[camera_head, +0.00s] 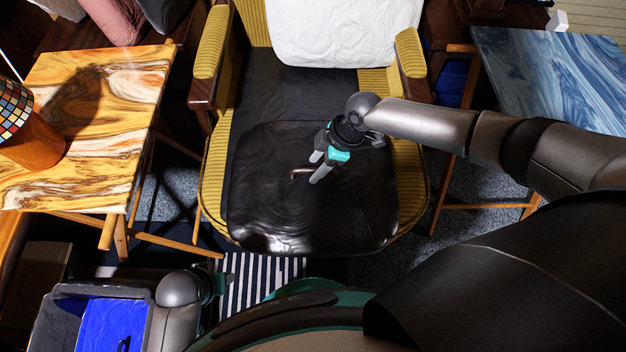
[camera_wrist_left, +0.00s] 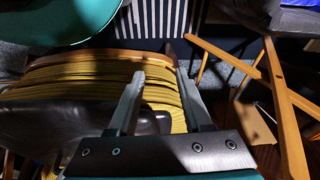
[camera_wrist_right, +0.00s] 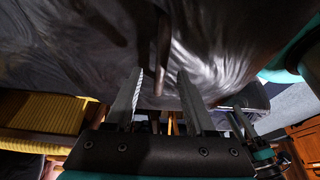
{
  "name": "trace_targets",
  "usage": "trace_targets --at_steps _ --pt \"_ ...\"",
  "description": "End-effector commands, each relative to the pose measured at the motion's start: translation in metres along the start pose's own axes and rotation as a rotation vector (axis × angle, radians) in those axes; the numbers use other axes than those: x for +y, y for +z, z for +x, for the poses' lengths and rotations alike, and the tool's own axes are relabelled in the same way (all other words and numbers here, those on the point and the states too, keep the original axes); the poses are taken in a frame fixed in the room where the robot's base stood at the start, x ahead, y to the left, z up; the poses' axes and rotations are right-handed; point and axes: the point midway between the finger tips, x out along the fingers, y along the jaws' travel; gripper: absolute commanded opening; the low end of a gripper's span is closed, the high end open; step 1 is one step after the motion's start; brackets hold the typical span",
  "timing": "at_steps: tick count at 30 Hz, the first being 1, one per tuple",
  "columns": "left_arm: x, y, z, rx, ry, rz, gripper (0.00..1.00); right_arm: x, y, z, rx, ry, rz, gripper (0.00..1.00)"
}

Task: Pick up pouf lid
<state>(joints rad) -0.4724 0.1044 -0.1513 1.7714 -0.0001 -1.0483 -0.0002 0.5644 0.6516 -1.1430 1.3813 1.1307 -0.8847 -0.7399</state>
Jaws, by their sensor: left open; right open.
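The pouf lid (camera_head: 265,210) is a dark, shiny, leather-like round piece lying on the armchair seat, with a small brown handle (camera_head: 300,172) on top. My right gripper (camera_head: 317,168) is open just above the lid, its fingers close beside the handle. In the right wrist view, the lid (camera_wrist_right: 215,45) fills the upper part, and the handle (camera_wrist_right: 163,45) runs toward the gap between the fingers; I cannot tell whether they touch it. My left gripper is open and empty in its wrist view (camera_wrist_left: 160,74), near the chair's yellow ribbed front (camera_wrist_left: 100,75).
The yellow armchair (camera_head: 213,60) has a white pillow (camera_head: 345,30) at its back. A marbled orange table (camera_head: 110,80) with a lamp (camera_head: 30,140) stands left, a blue marbled table (camera_head: 560,75) right. A bin with blue contents (camera_head: 110,325) is at lower left.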

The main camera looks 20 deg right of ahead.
Motion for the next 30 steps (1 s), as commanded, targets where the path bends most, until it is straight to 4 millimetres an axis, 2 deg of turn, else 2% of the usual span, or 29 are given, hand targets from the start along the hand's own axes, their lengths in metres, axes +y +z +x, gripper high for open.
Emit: trace_targets --at_steps 22,30 --pt "0.0 0.0012 0.0033 -0.001 0.0 0.0 0.49 -0.0003 0.0019 0.0047 0.0 -0.001 0.0 0.55" --pt "0.0 0.0013 0.0034 -0.001 0.0 0.0 0.49 -0.0002 0.002 0.0046 0.0 0.0 0.0 0.26"
